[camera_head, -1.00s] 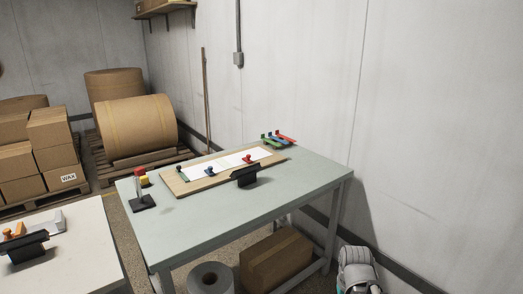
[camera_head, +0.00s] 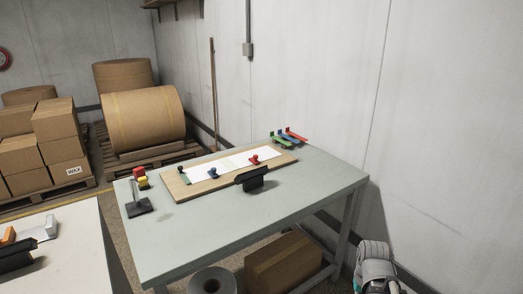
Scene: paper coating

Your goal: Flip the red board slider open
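The red board slider (camera_head: 255,160) is a small red knob on the right part of a wooden board (camera_head: 184,192), at the white sheet (camera_head: 235,162). The board lies on the pale green table (camera_head: 235,222). Part of my arm (camera_head: 374,262) shows at the bottom right, apart from the table. My gripper is not in view.
A black holder (camera_head: 252,180) stands at the board's front edge. Green, blue and red tools (camera_head: 289,136) lie at the table's back right. A black stand (camera_head: 138,207) with red and yellow blocks nearby is at left. The table's front right is clear; a wall is behind.

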